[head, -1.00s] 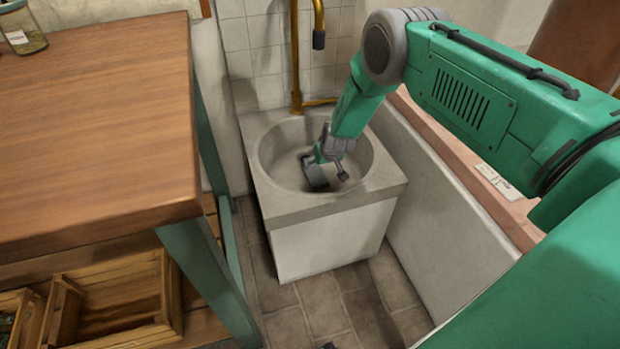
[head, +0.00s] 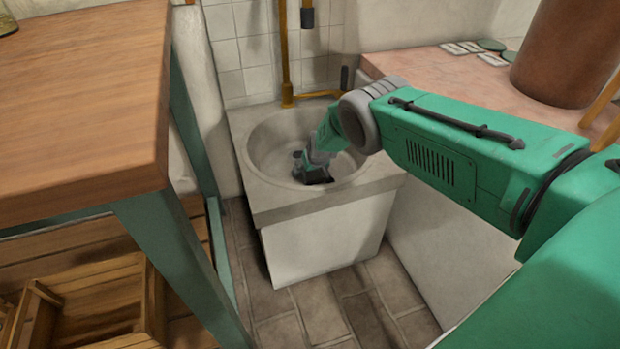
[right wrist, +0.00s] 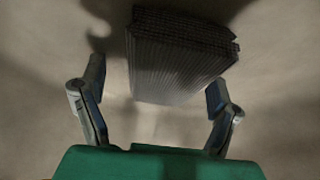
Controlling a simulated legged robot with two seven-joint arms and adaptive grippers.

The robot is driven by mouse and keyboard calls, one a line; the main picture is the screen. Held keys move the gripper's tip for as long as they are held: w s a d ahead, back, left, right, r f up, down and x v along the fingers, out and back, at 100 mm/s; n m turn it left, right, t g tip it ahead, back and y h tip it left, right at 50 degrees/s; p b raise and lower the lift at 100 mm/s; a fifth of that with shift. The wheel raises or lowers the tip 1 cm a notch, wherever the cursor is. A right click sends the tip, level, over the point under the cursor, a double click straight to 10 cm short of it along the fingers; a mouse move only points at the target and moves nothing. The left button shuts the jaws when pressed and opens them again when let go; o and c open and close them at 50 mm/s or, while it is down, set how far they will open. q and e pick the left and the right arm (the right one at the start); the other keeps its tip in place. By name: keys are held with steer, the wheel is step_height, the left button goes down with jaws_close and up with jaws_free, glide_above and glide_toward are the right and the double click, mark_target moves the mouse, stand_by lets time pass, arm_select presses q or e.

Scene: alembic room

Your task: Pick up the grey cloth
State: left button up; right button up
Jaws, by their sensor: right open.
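The grey cloth (right wrist: 180,60) shows in the right wrist view as a dark, folded block with a fine ribbed or woven pattern. It lies against the pale basin surface, between and beyond the two fingers of my right gripper (right wrist: 155,105). The fingers are spread, with a gap on each side of the cloth. In the head view my right gripper (head: 310,172) is down inside the round stone sink (head: 262,185). The cloth cannot be told clearly from the gripper there. My left gripper is not in view.
A wooden-topped table (head: 80,110) with green legs stands at the left, with a wooden crate (head: 95,300) below. A brass pipe (head: 285,50) rises behind the sink. A pink ledge (head: 430,68) with a brown cylinder (head: 570,55) is at the back right.

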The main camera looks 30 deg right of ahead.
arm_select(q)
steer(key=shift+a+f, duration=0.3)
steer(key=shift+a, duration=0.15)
arm_select(e)
steer(key=shift+w+a+r, duration=0.1)
steer(key=shift+a+r, duration=0.05)
steer(key=shift+a, duration=0.25)
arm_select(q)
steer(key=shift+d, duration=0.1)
arm_select(e)
steer(key=shift+d, duration=0.1)
steer(key=shift+d+f, duration=0.2)
steer(key=shift+f, duration=0.15)
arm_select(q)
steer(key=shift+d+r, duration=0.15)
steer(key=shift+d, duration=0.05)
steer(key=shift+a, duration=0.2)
arm_select(e)
steer(key=shift+a, duration=0.2)
steer(key=shift+c, duration=0.4)
steer(key=c, duration=1.1)
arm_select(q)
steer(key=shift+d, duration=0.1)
arm_select(e)
steer(key=shift+d, duration=0.1)
steer(key=shift+c, duration=0.7)
